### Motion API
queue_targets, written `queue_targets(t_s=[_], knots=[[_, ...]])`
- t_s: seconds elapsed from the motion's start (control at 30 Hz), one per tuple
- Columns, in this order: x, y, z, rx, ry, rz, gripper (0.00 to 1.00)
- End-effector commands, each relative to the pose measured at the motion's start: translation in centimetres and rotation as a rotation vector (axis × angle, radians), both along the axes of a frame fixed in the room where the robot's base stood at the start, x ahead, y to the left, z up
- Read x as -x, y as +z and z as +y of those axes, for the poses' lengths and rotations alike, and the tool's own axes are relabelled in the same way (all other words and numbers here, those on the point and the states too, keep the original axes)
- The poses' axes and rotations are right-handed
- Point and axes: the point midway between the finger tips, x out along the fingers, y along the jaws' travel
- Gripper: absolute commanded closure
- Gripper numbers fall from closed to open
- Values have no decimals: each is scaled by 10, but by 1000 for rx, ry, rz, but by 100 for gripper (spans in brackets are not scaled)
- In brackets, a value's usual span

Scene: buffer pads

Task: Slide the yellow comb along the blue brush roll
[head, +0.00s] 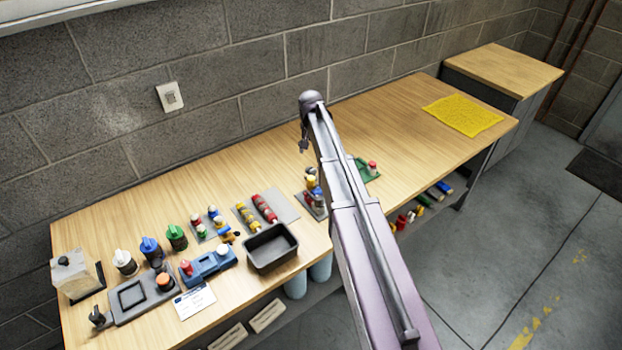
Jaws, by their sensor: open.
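I cannot make out the yellow comb or the blue brush roll for certain at this size. A small stand (315,204) with blue, yellow and red parts sits at mid-bench, just left of my arm and partly hidden by it. Left of it, small yellow and grey pieces (246,216) stand in a row beside a row of red and pale pieces (265,208). My arm crosses the picture from the lower right to above the bench. My gripper (304,144) shows only as a small dark part at the arm's left edge, apart from the bench pieces and holding nothing visible.
A black tray (271,263) is near the bench's front edge. A blue block (205,267), knobs, a grey plate (132,300) and a white card (195,301) crowd the left. A yellow mat (462,115) lies right.

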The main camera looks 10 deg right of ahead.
Motion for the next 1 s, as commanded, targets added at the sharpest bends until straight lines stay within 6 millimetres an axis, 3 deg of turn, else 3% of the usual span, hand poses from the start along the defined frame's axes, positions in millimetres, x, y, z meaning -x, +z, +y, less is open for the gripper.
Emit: queue_targets(t_s=[0.47, 1.0], knots=[[0, -11, 0, 0, 1, 0, 24], [0, -52, 0, 0, 1, 0, 24]])
